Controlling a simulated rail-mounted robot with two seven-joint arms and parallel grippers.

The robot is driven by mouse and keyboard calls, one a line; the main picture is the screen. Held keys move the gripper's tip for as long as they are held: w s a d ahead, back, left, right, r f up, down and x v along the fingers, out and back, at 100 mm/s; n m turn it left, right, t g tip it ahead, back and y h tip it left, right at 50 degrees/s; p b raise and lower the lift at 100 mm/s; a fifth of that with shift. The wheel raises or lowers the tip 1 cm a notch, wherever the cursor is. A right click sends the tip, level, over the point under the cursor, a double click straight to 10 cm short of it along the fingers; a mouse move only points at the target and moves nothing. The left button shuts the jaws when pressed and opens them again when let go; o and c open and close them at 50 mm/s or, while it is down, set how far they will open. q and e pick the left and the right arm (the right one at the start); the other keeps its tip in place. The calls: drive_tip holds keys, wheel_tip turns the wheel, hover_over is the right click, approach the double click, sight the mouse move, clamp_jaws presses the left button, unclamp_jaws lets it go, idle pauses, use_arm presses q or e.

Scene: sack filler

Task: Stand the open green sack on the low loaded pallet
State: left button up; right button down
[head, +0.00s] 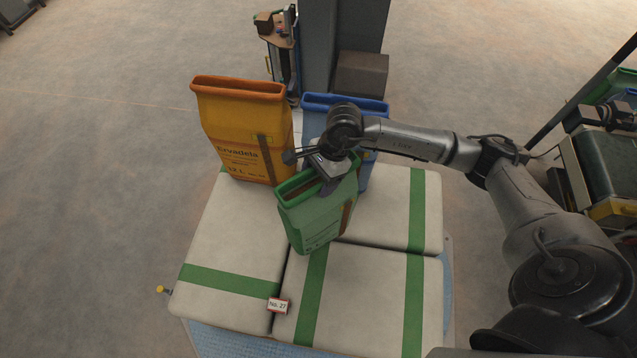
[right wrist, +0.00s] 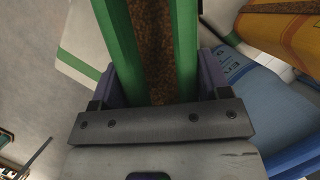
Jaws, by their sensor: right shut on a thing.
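The open green sack (head: 318,217) is upright with a slight tilt, over the white bales on the low loaded pallet (head: 230,345). I cannot tell whether its base touches the bales. My right gripper (head: 325,170) is shut on the sack near its mouth. In the right wrist view the green sack (right wrist: 120,45) lies between the fingers, with brown granular fill showing in its open mouth. My left gripper is not in view.
An open orange sack (head: 235,130) and an open blue sack (head: 345,103) stand at the back of the load, close to the green sack. A post (head: 345,35) rises behind them. A small label (head: 278,305) is on the front.

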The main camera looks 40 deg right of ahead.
sight(319, 209)
wheel_tip(319, 209, down, 3)
drive_tip(key=shift+f+p, duration=0.15)
drive_tip(key=shift+p, duration=0.2)
drive_tip(key=shift+f, duration=0.2)
drive_tip(key=shift+f, duration=0.15)
drive_tip(key=shift+c, duration=0.5)
unclamp_jaws()
